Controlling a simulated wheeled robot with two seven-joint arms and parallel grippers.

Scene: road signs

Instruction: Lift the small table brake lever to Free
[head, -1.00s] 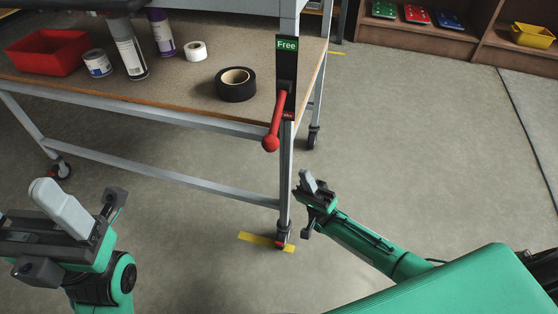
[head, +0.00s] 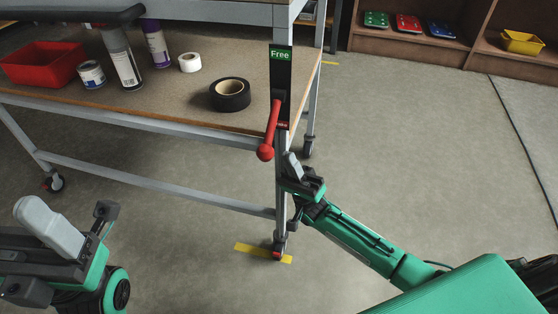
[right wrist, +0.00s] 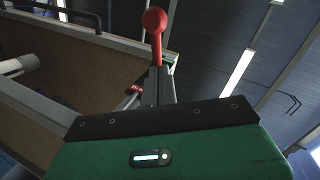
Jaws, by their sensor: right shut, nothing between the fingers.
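The red brake lever (head: 271,128) sits on a dark plate (head: 281,85) at the small table's front right leg. It slants downward, its round knob (head: 265,153) at the low end. A green "Free" label (head: 280,55) is at the plate's top. My right gripper (head: 291,160) is shut and empty, just below and right of the knob; contact cannot be judged. In the right wrist view, the knob (right wrist: 154,19) and lever show beyond my shut fingers (right wrist: 157,86). My left gripper (head: 45,222) looks shut and empty, at the lower left, far from the lever.
The table's lower shelf (head: 190,105) holds a red bin (head: 42,66), cans, a white roll and a black tape roll (head: 230,94). A wooden rack (head: 440,52) with coloured items stands at the back right.

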